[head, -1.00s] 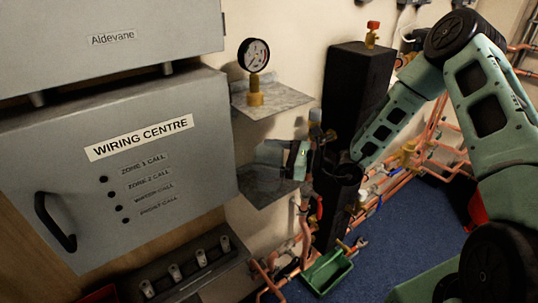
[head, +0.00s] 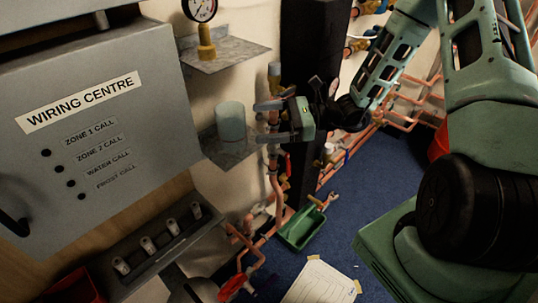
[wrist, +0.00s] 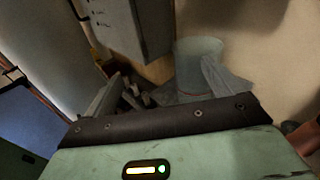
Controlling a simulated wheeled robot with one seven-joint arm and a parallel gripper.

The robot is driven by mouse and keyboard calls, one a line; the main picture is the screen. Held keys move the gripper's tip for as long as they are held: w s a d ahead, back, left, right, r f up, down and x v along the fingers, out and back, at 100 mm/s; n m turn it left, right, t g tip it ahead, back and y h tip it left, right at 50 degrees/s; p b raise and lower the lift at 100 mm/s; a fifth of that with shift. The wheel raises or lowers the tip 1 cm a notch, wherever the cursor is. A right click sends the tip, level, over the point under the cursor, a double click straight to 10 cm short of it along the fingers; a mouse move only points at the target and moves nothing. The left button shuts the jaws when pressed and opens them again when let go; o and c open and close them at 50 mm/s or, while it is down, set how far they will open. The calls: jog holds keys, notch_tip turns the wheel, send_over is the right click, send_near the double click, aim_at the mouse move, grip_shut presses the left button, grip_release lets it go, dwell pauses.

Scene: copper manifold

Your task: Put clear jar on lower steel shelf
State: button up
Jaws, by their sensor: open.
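The clear jar (head: 231,122) stands upright on the lower steel shelf (head: 226,152), to the right of the wiring centre cabinet. My gripper (head: 266,121) is open and empty just to the right of the jar, with its fingers pointing left toward it. In the head view a small gap shows between the jar and the fingertips. The jar also shows in the wrist view (wrist: 196,62), beyond the right finger, which partly covers it. My gripper's spread fingers also show in the wrist view (wrist: 168,88).
The upper steel shelf (head: 225,56) with a brass pressure gauge (head: 205,30) is above the jar. The wiring centre cabinet (head: 90,110) stands close on the left. Copper pipes (head: 275,185) run below my gripper. A green tray (head: 301,228) lies on the blue floor.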

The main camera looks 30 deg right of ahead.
jog(key=s+a+r+n+g+h, duration=0.1)
jog(key=s+a+r+n+g, duration=0.1)
jog(key=s+a+n+g, duration=0.65)
jog(key=s+a+r+n+h, duration=0.1)
jog(key=s+r+n+h, duration=0.1)
jog(key=s+n+h, duration=0.5)
jog(key=s+a+r+n+t+h, duration=0.1)
jog(key=s+n+h, duration=0.6)
jog(key=n, duration=0.7)
jog(key=shift+s+a+r, duration=0.35)
jog(key=shift+s+a, duration=0.3)
jog(key=shift+a, duration=0.05)
jog(key=shift+d+t, duration=0.1)
jog(key=shift+t, duration=0.15)
